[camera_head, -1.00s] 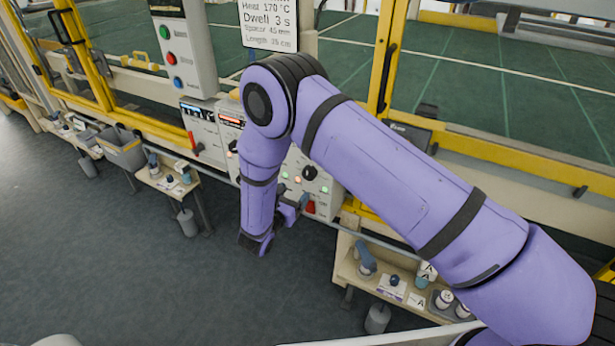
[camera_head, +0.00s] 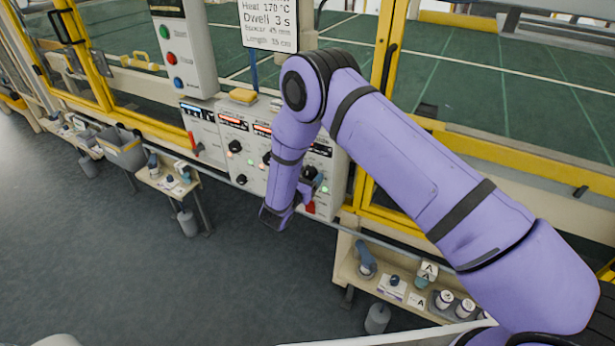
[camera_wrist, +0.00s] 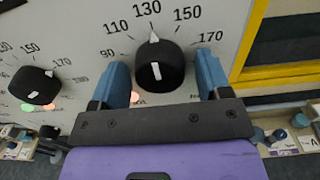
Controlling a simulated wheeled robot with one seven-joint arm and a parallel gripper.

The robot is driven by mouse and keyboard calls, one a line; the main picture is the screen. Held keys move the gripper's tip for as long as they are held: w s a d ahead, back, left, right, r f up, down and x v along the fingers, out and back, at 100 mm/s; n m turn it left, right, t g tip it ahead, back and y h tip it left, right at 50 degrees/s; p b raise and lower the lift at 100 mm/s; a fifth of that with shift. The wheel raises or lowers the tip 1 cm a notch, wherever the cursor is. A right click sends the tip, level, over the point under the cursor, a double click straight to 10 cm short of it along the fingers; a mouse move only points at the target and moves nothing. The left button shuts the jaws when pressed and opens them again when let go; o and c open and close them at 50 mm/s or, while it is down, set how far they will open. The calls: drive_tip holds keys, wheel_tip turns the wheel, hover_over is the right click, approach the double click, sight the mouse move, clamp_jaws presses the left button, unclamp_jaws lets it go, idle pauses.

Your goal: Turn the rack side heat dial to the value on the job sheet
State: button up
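The job sheet (camera_head: 268,25) hangs above the panel and reads Heat 170 °C, Dwell 3 s. In the head view this dial (camera_head: 310,172) is the rightmost upper one, partly behind my gripper. My gripper (camera_wrist: 162,66) is open, one blue finger on each side of the dial, with small gaps showing. Whether this is the rack side dial I cannot read.
Another black dial (camera_wrist: 34,85) is left of my gripper on the same panel (camera_head: 215,125). More knobs and lit lamps are near it. A red part (camera_head: 310,208) is just below my gripper. Yellow frame posts (camera_head: 385,60) stand to the right. A shelf with bottles (camera_head: 400,290) is lower right.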

drive_tip(key=c, duration=0.8)
drive_tip(key=shift+o, duration=0.2)
drive_tip(key=shift+m, duration=0.4)
drive_tip(key=shift+a+m, duration=0.1)
drive_tip(key=shift+m, duration=0.9)
drive_tip(key=m, duration=1.1)
drive_tip(key=o, duration=0.9)
